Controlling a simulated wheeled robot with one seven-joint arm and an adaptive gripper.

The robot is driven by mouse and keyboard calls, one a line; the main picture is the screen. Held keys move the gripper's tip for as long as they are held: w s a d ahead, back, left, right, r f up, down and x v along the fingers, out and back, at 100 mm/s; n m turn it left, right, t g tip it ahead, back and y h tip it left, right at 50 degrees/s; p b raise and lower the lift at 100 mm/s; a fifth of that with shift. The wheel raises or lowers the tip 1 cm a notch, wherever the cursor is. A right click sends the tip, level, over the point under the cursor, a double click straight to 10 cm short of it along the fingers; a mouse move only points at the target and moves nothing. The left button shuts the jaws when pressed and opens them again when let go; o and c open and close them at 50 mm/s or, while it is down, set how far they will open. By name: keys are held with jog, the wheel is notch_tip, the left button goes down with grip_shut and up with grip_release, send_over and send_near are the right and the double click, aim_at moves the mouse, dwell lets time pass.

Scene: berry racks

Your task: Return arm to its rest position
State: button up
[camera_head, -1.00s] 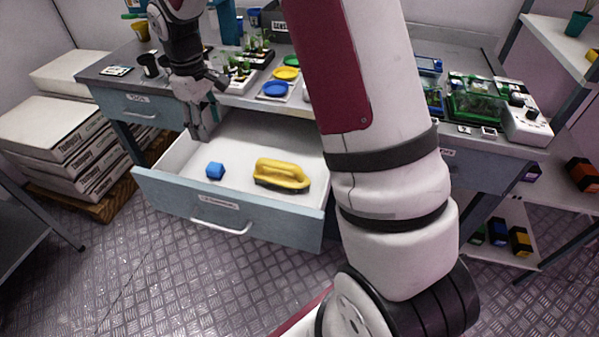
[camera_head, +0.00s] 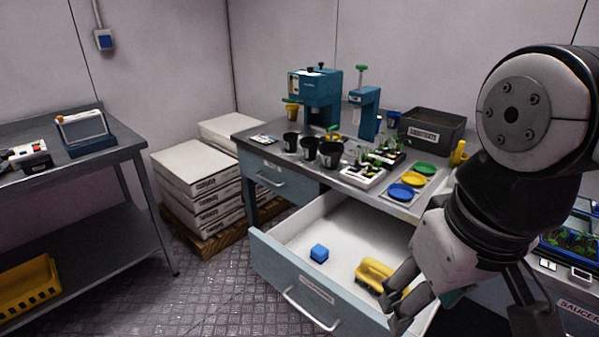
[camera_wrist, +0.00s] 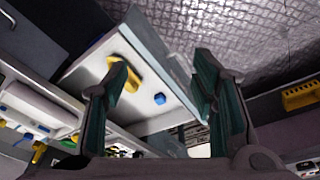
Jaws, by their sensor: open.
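My gripper (camera_head: 408,300) is in the lower right of the head view, in front of the open drawer's right end. In the wrist view my gripper (camera_wrist: 160,100) shows two fingers spread apart with nothing between them that they hold. My arm rises at the right of the head view and covers part of the bench.
The bench carries black pots (camera_head: 308,149), coloured saucers (camera_head: 413,178) and a substrate box (camera_head: 432,131). Stacked white boxes (camera_head: 195,175) stand left of it. A grey shelf table (camera_head: 95,168) with a yellow crate (camera_head: 28,287) is at the far left. The floor between is clear.

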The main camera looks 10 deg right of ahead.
jog(key=shift+s+a+f, duration=0.1)
jog(key=shift+s+f, duration=0.1)
jog(key=shift+s, duration=0.3)
jog(key=shift+s+f, duration=0.2)
jog(key=shift+s, duration=0.25)
jog(key=shift+r, duration=0.15)
notch_tip(320, 180, up, 9)
jog(key=t+p, duration=0.2)
jog(key=p, duration=0.5)
jog(key=shift+p, duration=0.3)
jog(key=shift+w, duration=0.1)
